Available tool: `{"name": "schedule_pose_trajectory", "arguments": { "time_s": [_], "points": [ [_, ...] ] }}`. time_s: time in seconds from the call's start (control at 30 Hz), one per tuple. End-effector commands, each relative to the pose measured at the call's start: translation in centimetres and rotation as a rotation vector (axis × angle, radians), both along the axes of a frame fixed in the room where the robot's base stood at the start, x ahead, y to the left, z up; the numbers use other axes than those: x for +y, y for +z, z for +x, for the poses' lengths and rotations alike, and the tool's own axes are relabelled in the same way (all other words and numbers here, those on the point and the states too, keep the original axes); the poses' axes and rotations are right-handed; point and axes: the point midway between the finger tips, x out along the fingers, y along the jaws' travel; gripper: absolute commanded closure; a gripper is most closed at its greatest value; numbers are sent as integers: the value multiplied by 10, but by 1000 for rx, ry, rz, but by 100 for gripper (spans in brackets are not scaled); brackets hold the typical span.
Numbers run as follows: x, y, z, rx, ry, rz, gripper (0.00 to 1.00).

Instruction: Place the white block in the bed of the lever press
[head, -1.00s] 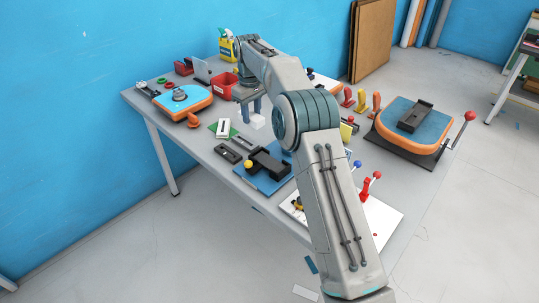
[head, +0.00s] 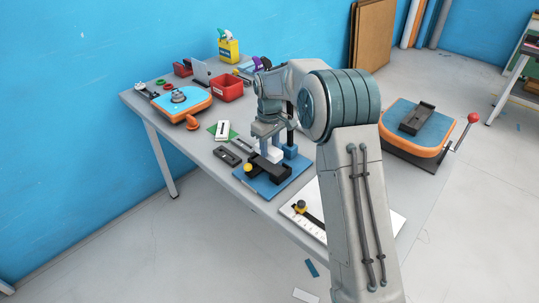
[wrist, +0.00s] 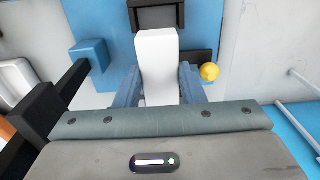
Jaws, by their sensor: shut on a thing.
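My gripper (head: 268,146) is shut on the white block (head: 267,154), which also shows between the fingers in the wrist view (wrist: 157,62). The press has a blue base (head: 252,182), a black bed (head: 272,170), a yellow knob (head: 248,168) and a blue block (head: 290,152) with a dark upright bar. The block hangs upright over the press, close to the black bed; I cannot tell whether it touches. In the wrist view the dark bed frame (wrist: 160,17) lies just beyond the block, and the yellow knob (wrist: 209,72) is to its right.
A white board with a yellow-knobbed slide (head: 302,208) lies in front of the press. A dark tray (head: 227,155) and a white switch-like piece (head: 222,129) lie left. The red bin (head: 228,90) stands behind. An orange-rimmed board (head: 413,130) is at right.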

Motion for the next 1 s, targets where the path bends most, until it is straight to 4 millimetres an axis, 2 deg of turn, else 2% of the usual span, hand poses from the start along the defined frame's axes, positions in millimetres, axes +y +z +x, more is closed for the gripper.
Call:
{"name": "schedule_pose_trajectory", "arguments": {
  "time_s": [0.2,0.3,0.67,0.7,0.77,1.0],
  "points": [
    [0,-30,-1,5,1,-1,91],
    [0,-38,-1,3,1,0,91],
    [0,-43,-1,1,0,0,91],
    [0,-43,-1,1,0,0,59],
    [0,-42,-1,1,0,0,43],
    [0,-42,-1,1,0,0,43]
  ]
}}
